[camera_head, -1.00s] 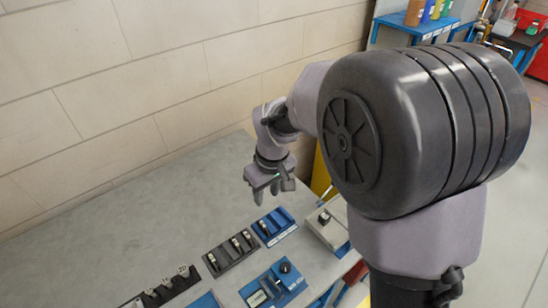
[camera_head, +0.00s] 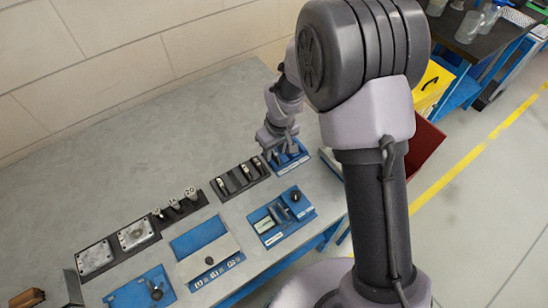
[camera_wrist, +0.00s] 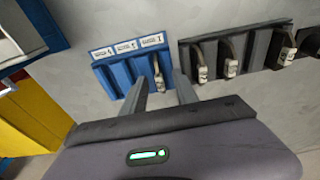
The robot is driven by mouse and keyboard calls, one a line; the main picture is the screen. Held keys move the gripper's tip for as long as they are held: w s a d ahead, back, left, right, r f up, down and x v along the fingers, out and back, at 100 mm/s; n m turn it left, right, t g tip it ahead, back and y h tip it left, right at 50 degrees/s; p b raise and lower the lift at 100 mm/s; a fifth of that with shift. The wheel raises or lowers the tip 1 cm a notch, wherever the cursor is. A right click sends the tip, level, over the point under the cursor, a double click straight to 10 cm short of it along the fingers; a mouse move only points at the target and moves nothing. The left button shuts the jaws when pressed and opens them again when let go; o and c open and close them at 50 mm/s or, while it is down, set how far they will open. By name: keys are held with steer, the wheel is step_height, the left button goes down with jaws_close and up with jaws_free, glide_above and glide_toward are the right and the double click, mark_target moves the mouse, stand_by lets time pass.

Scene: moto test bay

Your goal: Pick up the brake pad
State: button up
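My gripper (camera_wrist: 159,80) is open, with its two fingers apart and nothing between them that I can see held. In the wrist view a slim metal-and-dark piece (camera_wrist: 158,76), which looks like a brake pad, stands in the right slot of the blue rack (camera_wrist: 118,77). It shows just beyond and between my fingertips. The rack's other two slots look empty. Similar slim pieces (camera_wrist: 231,66) stand in the black rack (camera_wrist: 263,40) to the right. In the head view my gripper (camera_head: 277,152) is over the blue rack (camera_head: 296,160); the black rack (camera_head: 229,187) is beside it.
A blue tray (camera_head: 281,233) with a gauge lies in front of the racks. Another black holder (camera_head: 180,212) and metal plates (camera_head: 136,233) stand further left. A yellow bin (camera_head: 432,88) is beyond the table's right end. The table's back left is clear.

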steer(key=shift+r, duration=0.15)
jaws_close()
steer(key=shift+r, duration=0.1)
